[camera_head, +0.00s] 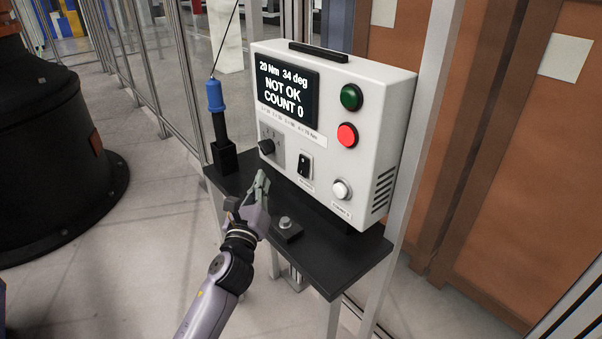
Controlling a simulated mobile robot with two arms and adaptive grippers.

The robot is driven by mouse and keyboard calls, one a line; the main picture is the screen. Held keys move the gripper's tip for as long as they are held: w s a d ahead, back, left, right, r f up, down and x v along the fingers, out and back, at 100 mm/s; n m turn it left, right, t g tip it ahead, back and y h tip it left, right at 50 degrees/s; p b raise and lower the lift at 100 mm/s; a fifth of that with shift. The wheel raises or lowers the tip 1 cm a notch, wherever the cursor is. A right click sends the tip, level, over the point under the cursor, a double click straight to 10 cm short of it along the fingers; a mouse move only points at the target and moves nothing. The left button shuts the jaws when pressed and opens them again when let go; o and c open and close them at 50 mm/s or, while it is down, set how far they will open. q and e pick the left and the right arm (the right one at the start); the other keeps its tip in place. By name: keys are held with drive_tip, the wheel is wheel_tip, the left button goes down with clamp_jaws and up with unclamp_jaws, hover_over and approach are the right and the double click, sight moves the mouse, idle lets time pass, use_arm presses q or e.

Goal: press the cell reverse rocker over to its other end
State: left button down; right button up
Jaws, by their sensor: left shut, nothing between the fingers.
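The black rocker switch (304,166) sits in a pale plate low on the front of the white control box (384,105). Its label below is too small to read. I cannot tell for sure which end of the rocker is pressed in. My left gripper (262,178) is shut and empty, with its fingertips pointing up in front of the box, left of the rocker and a little lower. The fingertips look apart from the rocker. My right gripper is not in view.
Left of the rocker is a dark rotary knob (267,147). Green (351,97), red (347,135) and white (341,189) buttons lie to the right. The screen (286,90) reads NOT OK, COUNT 0. A blue-topped tool (215,97) stands at left; a bolt block (286,229) sits on the black shelf (345,262).

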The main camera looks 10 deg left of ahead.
sight(303, 166)
use_arm(q)
drive_tip(key=w+d+f+b, duration=0.1)
drive_tip(key=w+d+b, duration=0.3)
drive_tip(key=w+d, duration=0.1)
drive_tip(key=shift+w+f, duration=0.15)
drive_tip(key=shift+w, duration=0.6)
drive_tip(key=shift+d, duration=0.15)
idle(0.9)
drive_tip(key=shift+w+d+f, duration=0.1)
drive_tip(key=shift+w+d, duration=0.1)
drive_tip(key=shift+w, duration=0.15)
drive_tip(key=shift+w+d+b, duration=0.25)
drive_tip(key=shift+w+b, duration=0.05)
drive_tip(key=shift+b, duration=0.15)
idle(0.7)
drive_tip(key=shift+s+a+p, duration=0.6)
drive_tip(key=shift+s+p, duration=0.05)
drive_tip(key=shift+s, duration=0.05)
